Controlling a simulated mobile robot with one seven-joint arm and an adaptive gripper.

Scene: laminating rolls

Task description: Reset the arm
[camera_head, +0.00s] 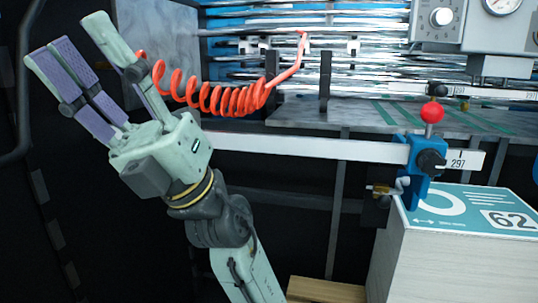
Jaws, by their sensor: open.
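My gripper (88,68) is at the upper left of the head view, raised and pointing up and to the left. Its pale green fingers with purple pads stand apart, and nothing shows between them. My arm rises to it from the bottom of the view. The gripper is apart from the coiled hose and the machine as far as this view shows, though depth is hard to judge.
A red coiled hose (215,98) hangs just right of the gripper. A white rail (310,146) with a blue clamp (417,170) and a red knob (432,112) runs to the right. A box marked 62 (440,260) stands at lower right. A control panel (440,18) is at upper right.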

